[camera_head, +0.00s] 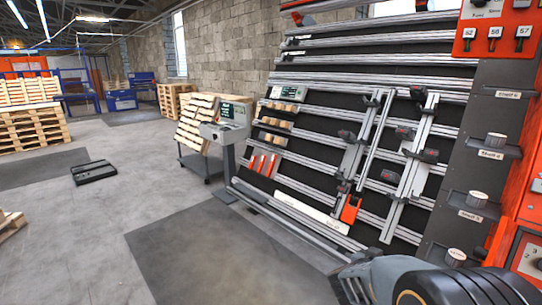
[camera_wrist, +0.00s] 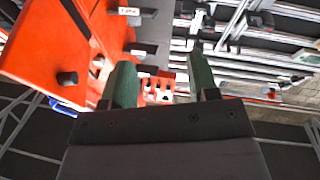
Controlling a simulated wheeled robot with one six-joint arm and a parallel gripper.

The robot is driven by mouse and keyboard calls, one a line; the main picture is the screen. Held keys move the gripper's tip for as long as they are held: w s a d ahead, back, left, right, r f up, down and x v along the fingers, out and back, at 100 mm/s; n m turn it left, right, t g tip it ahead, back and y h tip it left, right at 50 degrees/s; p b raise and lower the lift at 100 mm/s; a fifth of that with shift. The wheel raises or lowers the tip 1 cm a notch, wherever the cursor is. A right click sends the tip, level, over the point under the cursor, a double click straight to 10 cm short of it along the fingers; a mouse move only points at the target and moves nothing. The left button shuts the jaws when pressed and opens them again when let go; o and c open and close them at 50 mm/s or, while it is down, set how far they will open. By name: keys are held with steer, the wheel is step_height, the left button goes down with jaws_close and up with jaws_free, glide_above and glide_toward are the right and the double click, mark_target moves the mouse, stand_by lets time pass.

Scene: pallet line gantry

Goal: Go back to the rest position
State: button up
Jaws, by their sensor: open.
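My gripper (camera_wrist: 162,85) shows in the wrist view with its two green fingers spread apart, open and with nothing between them. Behind the fingers are the orange cabinet (camera_wrist: 55,40) on the left and the railed gantry panel (camera_wrist: 265,40) on the right. In the head view my arm shows at the bottom right, close to the panel's lower right side. The fingers cannot be made out there.
The gantry panel (camera_head: 315,127) with aluminium rails fills the right. Grey shelves with labelled cylinders (camera_head: 473,199) stand at its right edge. A console (camera_head: 232,120) and a cart of wooden pieces (camera_head: 196,125) stand left of it. The floor mat (camera_head: 215,260) is clear.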

steer(key=w+a+f+n+t+y, duration=0.1)
steer(key=w+a+n+t+y, duration=0.15)
steer(key=a+y, duration=0.45)
steer(key=s+a+n+g+y+p, duration=0.3)
steer(key=s+a+y, duration=0.2)
steer(key=a+y, duration=0.3)
steer(key=s+r+n+g+h+p, duration=0.1)
steer(key=s+r+g+p, duration=0.1)
steer(key=s+r, duration=0.3)
steer(key=s+r+n+g+h+p, duration=0.1)
steer(key=s+r+g+p, duration=0.1)
steer(key=s+r, duration=0.3)
steer(key=s+p, duration=0.1)
steer(key=s, duration=0.3)
steer(key=shift+s+a+n+g, duration=0.2)
steer(key=shift+a+n+g, duration=0.05)
steer(key=shift+n+g, duration=0.1)
steer(key=shift+c, duration=0.4)
